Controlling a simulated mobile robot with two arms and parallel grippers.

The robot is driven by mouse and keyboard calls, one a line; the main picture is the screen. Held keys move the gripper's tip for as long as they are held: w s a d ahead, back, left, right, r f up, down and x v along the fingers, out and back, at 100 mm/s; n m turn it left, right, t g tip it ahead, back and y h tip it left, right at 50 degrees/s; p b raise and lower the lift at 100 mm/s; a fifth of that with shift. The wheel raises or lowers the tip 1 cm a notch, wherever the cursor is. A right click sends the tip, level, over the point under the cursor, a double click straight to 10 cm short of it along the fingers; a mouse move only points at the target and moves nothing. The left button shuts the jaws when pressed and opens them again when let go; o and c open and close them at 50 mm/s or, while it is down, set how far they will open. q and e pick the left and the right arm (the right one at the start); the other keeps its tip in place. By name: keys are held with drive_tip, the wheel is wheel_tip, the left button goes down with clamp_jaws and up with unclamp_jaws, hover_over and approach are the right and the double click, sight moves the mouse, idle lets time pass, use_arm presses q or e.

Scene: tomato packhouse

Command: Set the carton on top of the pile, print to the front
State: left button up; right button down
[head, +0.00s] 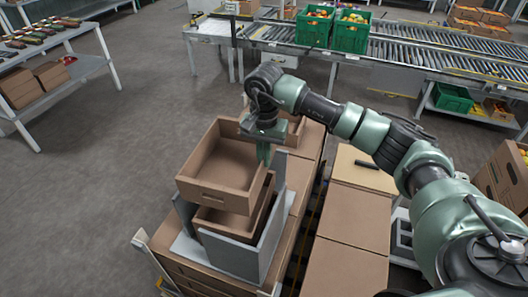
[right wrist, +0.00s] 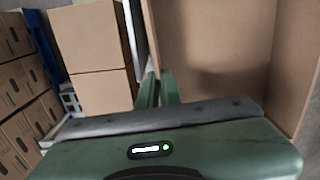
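An open brown carton (head: 205,190) is above the pile, slightly turned, with its open top up. A hand slot shows in its near wall; I can make out no print. Below it, another open carton (head: 226,222) sits between the grey walls of a holder (head: 272,240). Whether the upper carton touches the lower one I cannot tell. My right gripper (head: 264,150) is at the upper carton's right wall. In the right wrist view its fingers (right wrist: 157,88) are close together at the wall of the carton (right wrist: 215,50), seemingly pinching it. My left gripper is not in view.
Closed cartons (head: 345,215) stand to the right of the holder. A roller conveyor (head: 420,52) with green crates (head: 314,27) of tomatoes runs at the back. A shelf table (head: 50,85) stands far left. The floor left of the pile is clear.

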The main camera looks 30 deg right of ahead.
drive_tip(key=shift+f, duration=0.45)
drive_tip(key=f, duration=0.1)
drive_tip(key=f+b, duration=0.1)
drive_tip(key=w+f, duration=0.1)
drive_tip(key=shift+d, duration=0.25)
drive_tip(key=shift+s+f+b, duration=0.1)
drive_tip(key=shift+f+b, duration=0.2)
drive_tip(key=shift+f, duration=0.15)
drive_tip(key=shift+s+a+f, duration=0.1)
drive_tip(key=shift+f, duration=0.25)
wheel_tip(320, 180, down, 5)
drive_tip(key=b, duration=0.4)
drive_tip(key=shift+b, duration=0.4)
drive_tip(key=shift+f+b, duration=0.9)
drive_tip(key=shift+f, duration=0.1)
drive_tip(key=c, duration=1.5)
unclamp_jaws()
drive_tip(key=shift+c, duration=0.2)
